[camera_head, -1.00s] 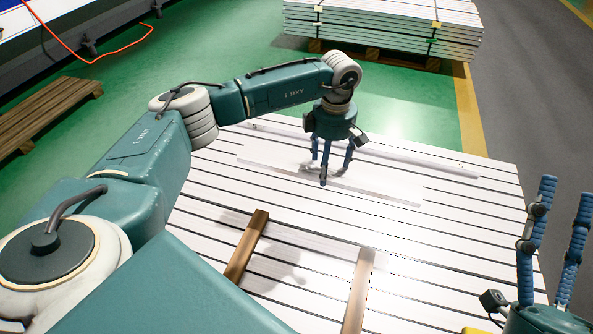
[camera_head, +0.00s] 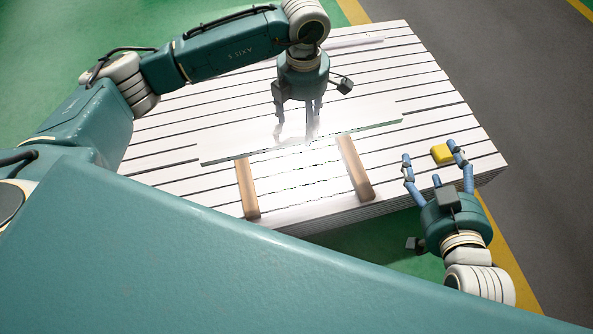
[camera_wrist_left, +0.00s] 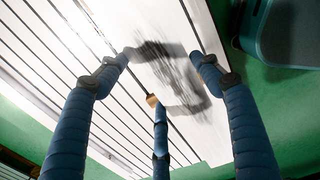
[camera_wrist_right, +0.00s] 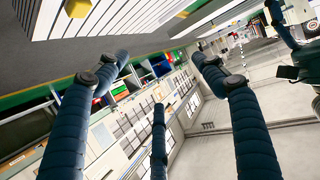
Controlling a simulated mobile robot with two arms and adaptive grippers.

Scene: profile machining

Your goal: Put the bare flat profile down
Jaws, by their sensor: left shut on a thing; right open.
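The bare flat profile (camera_head: 230,149) is a long, pale, shiny strip in the head view, lying crosswise just behind the two wooden strips. My left gripper (camera_head: 296,136) points down and is shut on the profile near its middle. Glare hides the exact finger contact and any gap below the profile. The left wooden strip (camera_head: 248,188) and right wooden strip (camera_head: 355,170) lie on the white slatted stack (camera_head: 180,117). My right gripper (camera_head: 431,151) is open and empty at the stack's right front edge.
A small yellow block (camera_head: 442,154) appears between my right gripper's fingers; I cannot tell if they touch it. Another pale long piece (camera_head: 355,42) lies at the stack's back. Green floor (camera_head: 385,243) lies in front of the stack, grey floor (camera_head: 480,70) to the right.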

